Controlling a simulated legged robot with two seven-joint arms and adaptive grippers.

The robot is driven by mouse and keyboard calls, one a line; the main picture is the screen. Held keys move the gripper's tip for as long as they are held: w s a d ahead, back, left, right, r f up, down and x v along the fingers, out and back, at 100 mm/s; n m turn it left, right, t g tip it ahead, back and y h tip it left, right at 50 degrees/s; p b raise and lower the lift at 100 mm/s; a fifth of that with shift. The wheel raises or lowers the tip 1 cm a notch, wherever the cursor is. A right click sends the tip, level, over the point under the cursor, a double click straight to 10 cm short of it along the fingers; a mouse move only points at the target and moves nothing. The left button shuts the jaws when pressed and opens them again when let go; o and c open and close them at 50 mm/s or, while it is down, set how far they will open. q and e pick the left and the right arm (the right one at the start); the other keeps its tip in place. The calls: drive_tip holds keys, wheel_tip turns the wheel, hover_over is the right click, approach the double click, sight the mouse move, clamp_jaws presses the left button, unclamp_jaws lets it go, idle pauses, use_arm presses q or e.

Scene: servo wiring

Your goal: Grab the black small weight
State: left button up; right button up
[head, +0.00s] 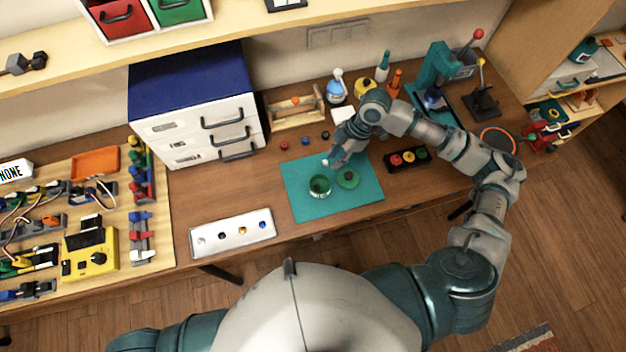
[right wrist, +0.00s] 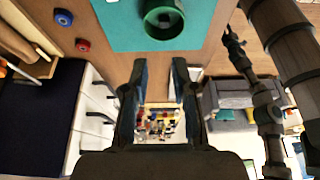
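The small black weight (head: 325,135) lies on the wooden table at the right end of a short row, behind the teal mat (head: 298,203). A red weight (head: 284,145) and a blue weight (head: 305,141) lie to its left. My right gripper (head: 338,159) is low over the mat's back edge, just in front and right of the black weight. In the right wrist view its fingers (right wrist: 159,75) are apart with nothing held between them. That view shows the red weight (right wrist: 82,45) and blue weight (right wrist: 64,18), but I cannot see the black one there. My left gripper is out of view.
A white drawer unit (head: 190,130) stands left of the weights. A wooden rack (head: 297,108) and bottles (head: 337,88) stand behind.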

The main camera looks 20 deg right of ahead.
drive_tip(key=f, duration=0.1)
drive_tip(key=s+f, duration=0.1)
drive_tip(key=a+f, duration=0.1)
drive_tip(key=shift+s+a+f, duration=0.1)
drive_tip(key=shift+s+f, duration=0.15)
drive_tip(key=shift+s, duration=0.05)
hover_over(318, 186)
drive_tip(key=d, duration=0.3)
drive_tip(key=f, duration=0.5)
drive_tip(key=shift+w, duration=0.25)
drive_tip(key=shift+a+f, duration=0.25)
drive_tip(key=shift+a+f+p, duration=0.15)
drive_tip(key=shift+a+p, duration=0.05)
drive_tip(key=shift+p, duration=0.1)
drive_tip(key=x, duration=0.4)
drive_tip(key=shift+s+a+f+p, duration=0.2)
drive_tip(key=shift+s+a+p, duration=0.05)
drive_tip(key=shift+a+p, duration=0.1)
drive_tip(key=shift+f, duration=0.15)
drive_tip(key=shift+d, duration=0.15)
drive_tip(key=c, duration=0.4)
